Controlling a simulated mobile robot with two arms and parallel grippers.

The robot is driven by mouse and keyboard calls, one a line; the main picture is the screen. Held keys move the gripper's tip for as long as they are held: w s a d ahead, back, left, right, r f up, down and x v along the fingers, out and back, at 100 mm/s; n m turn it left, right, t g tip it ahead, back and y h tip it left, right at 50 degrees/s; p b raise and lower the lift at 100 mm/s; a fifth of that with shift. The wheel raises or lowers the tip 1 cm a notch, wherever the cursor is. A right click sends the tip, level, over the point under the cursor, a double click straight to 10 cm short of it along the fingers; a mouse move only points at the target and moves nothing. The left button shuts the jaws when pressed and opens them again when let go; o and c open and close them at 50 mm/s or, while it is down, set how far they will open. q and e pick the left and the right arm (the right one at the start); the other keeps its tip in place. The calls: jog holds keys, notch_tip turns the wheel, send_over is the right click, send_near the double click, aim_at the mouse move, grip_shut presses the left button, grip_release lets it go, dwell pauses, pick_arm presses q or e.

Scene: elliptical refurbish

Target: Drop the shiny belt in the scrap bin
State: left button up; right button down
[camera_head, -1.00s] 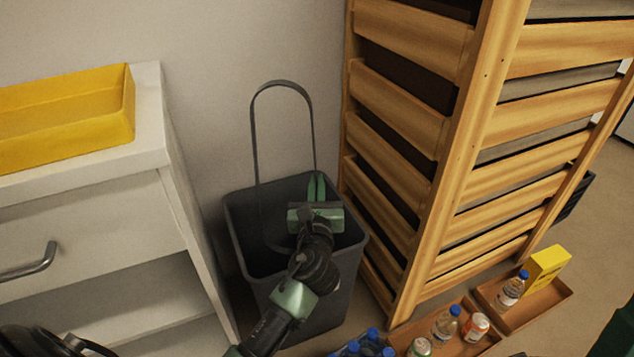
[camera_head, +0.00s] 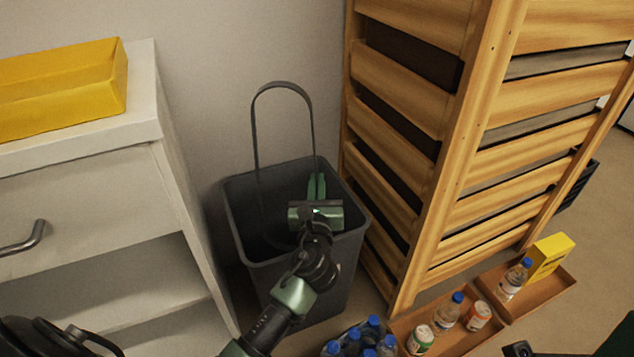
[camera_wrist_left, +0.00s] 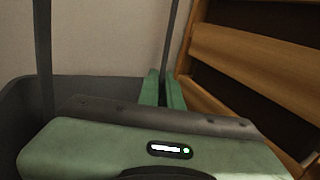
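The belt (camera_head: 283,84) is a thin dark grey loop standing upright above the scrap bin. Its lower part runs down inside the bin opening. The scrap bin (camera_head: 305,296) is a dark grey open container on the floor. My left gripper (camera_head: 316,180) is over the bin opening, its green fingers close together on the belt's right strand. In the left wrist view, this strand (camera_wrist_left: 170,40) comes down between the fingers (camera_wrist_left: 163,80), and the left strand (camera_wrist_left: 43,50) passes behind the gripper body. The belt's lowest part is hidden.
A white cabinet (camera_head: 150,105) with a yellow tray (camera_head: 60,105) stands left of the bin. A slatted wooden rack (camera_head: 440,180) stands close on the right. Wooden trays (camera_head: 545,295) with bottles and cans, and several blue-capped bottles (camera_head: 372,335), are at the lower right.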

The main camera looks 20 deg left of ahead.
pick_arm(q)
jog(key=o, duration=0.4)
dwell(0.8)
